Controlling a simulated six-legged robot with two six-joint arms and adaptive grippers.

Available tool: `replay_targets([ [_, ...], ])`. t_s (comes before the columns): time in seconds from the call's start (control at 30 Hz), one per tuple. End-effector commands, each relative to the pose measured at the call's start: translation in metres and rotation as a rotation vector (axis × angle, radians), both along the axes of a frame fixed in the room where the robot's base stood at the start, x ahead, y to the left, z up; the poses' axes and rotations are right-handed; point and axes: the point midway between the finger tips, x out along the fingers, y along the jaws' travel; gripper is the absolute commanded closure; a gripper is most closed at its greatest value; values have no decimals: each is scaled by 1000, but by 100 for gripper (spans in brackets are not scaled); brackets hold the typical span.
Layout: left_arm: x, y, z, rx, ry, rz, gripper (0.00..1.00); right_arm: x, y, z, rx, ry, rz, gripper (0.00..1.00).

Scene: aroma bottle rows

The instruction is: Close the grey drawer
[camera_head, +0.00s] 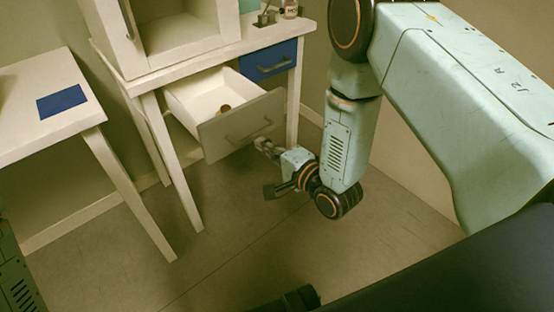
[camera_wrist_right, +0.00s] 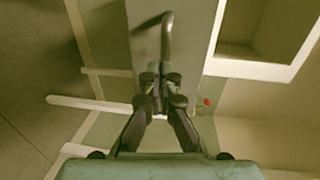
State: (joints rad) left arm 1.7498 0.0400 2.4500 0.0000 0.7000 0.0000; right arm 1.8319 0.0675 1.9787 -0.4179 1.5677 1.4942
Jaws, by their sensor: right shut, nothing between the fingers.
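The grey drawer (camera_head: 215,135) is pulled out of the white table, its front tilted in the picture and its white inside showing. Its curved handle (camera_head: 250,132) is on the front and also shows in the right wrist view (camera_wrist_right: 168,35). A small brown thing (camera_head: 225,109) lies inside the drawer. My right gripper (camera_head: 264,147) is at the lower right part of the drawer front, near the handle. In the wrist view its fingers (camera_wrist_right: 160,82) are together and empty, in front of the grey panel (camera_wrist_right: 145,40). Whether they touch it is unclear. My left gripper is out of view.
A blue drawer (camera_head: 268,62) sits shut right of the grey one. A white open cabinet (camera_head: 180,30) and a small bottle (camera_head: 290,9) stand on the table (camera_head: 130,82). Another table (camera_head: 45,130) with a blue mat (camera_head: 62,102) is at the left. The floor in front is clear.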

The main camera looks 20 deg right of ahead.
Motion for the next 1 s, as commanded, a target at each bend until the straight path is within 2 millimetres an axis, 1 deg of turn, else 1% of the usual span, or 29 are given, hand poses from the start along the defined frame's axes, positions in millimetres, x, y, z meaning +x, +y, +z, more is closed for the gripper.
replay_targets([
  [0.13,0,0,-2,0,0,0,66,7,3,1,1,1,1,100],
  [0.5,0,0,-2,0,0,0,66,8,3,2,1,1,0,100],
  [0.63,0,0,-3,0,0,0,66,13,5,2,-1,0,1,100],
  [0.77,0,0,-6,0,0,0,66,26,10,2,-2,-3,2,100],
  [1.0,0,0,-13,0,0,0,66,67,25,1,-1,-4,2,100],
])
